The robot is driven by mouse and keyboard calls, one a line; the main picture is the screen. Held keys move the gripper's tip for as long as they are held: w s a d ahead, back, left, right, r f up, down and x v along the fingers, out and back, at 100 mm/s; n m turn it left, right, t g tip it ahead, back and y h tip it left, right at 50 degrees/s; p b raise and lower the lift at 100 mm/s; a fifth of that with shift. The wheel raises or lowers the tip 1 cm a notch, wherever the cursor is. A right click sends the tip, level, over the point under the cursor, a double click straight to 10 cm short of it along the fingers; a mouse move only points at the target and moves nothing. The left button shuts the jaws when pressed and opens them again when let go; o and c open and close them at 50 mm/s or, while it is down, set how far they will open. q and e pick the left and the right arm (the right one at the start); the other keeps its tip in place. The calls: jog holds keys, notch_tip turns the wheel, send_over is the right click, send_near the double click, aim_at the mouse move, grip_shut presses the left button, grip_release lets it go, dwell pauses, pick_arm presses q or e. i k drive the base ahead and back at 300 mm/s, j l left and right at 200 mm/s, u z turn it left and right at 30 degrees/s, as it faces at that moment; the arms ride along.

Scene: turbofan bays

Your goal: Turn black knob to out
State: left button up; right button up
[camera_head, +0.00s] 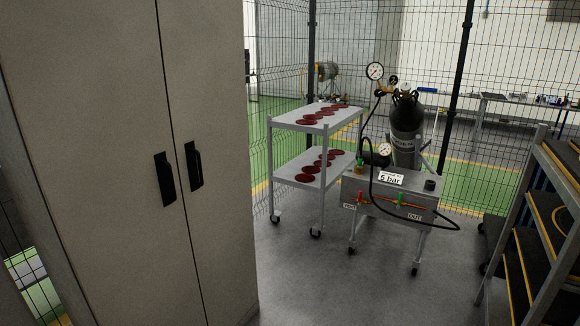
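A grey metal box on a wheeled stand (392,208) stands right of centre, a good way ahead of me. A small black knob (431,185) sits at the right end of its top. Its pointing direction is too small to tell. A white sign reading 5 bar (390,178) lies on the top. The front has an orange handle (362,200), a green handle (400,198) and another orange handle (418,207). A label that seems to read OUT (414,217) is at the lower right. Neither gripper is in view.
A tall beige cabinet (100,120) fills the left foreground. A wheeled shelf cart (300,125) with dark red discs stands left of the box. A black gas cylinder (406,118) is behind it. A shelf rack (545,220) is at right. Grey floor (340,290) in front is clear.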

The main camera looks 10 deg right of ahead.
aim_at(378, 92)
jog(key=i+l+z, duration=0.2)
jog(key=i+z, duration=0.15)
jog(key=i, duration=0.3)
jog(key=i+z, duration=0.35)
jog(key=i, duration=0.35)
jog(key=i+j+z, duration=0.15)
jog(key=i+z, duration=0.2)
jog(key=i, duration=0.3)
